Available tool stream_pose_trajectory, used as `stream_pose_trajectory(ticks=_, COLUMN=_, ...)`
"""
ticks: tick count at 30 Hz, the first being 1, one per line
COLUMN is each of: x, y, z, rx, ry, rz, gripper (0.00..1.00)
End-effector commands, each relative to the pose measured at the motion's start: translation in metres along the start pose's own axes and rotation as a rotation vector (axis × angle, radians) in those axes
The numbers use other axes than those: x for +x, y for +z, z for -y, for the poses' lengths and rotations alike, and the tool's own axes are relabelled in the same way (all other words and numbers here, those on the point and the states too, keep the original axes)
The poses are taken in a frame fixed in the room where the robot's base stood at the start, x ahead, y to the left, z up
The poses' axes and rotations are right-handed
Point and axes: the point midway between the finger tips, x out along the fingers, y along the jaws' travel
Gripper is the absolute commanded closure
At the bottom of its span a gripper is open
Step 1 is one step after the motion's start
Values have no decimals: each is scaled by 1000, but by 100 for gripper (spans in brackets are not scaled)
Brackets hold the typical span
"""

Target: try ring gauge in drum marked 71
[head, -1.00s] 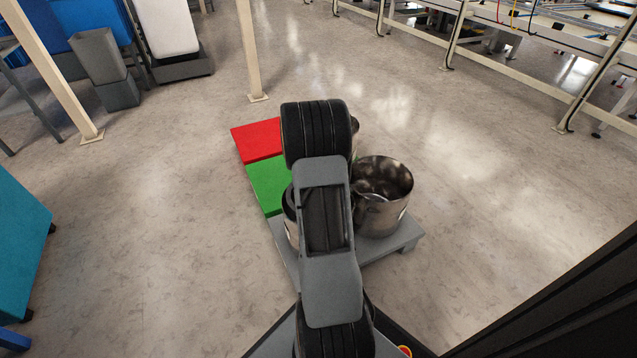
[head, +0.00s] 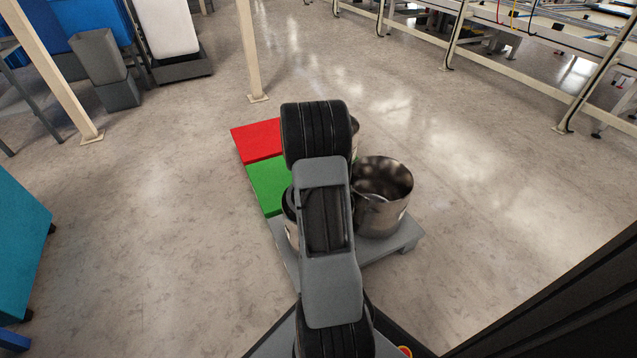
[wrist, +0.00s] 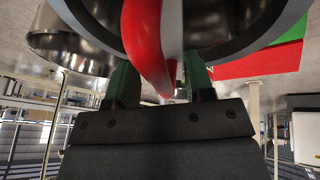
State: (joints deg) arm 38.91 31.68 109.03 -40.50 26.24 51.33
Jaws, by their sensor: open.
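In the wrist view my gripper (wrist: 161,72) has its two green-padded fingers apart. A curved red piece (wrist: 146,38), apparently the ring gauge, hangs between them in front of a drum's rim (wrist: 228,48). The fingers do not visibly clamp it. A second shiny steel drum (wrist: 72,52) is at upper left there. In the head view a steel drum (head: 385,205) stands open on a grey platform (head: 357,249); a pale patch shows on its side. Another drum (head: 291,225) and a third (head: 354,142) are mostly hidden behind my arm. No number is readable; my gripper is hidden there.
A green block (head: 268,184) and a red block (head: 256,139) lie left of the drums. A cream post (head: 250,50) stands beyond. A teal cabinet (head: 18,250) is at the left edge. The floor to the right is open, up to a frame line (head: 480,70).

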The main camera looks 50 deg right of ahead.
Motion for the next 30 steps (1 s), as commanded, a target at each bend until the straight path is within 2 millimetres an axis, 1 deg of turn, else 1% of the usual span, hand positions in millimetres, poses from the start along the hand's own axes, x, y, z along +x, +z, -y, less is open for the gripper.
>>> stream_pose_trajectory(ticks=4, x=-2, y=1, z=0, rx=-1, ry=0, rz=2, gripper=52)
stream_pose_trajectory(ticks=7, x=-12, y=0, z=0, rx=-1, ry=0, rz=0, gripper=52)
stream_pose_trajectory(ticks=11, x=-36, y=-1, z=-1, rx=0, ry=0, rz=-1, gripper=52)
stream_pose_trajectory(ticks=18, x=-86, y=-2, z=0, rx=-1, ry=-2, rz=-2, gripper=52)
stream_pose_trajectory(ticks=21, x=-104, y=-2, z=0, rx=-1, ry=-1, rz=-2, gripper=52)
stream_pose_trajectory(ticks=25, x=-121, y=-1, z=0, rx=0, ry=-1, rz=-1, gripper=52)
stream_pose_trajectory(ticks=30, x=-134, y=-1, z=0, rx=-1, ry=0, rz=-1, gripper=52)
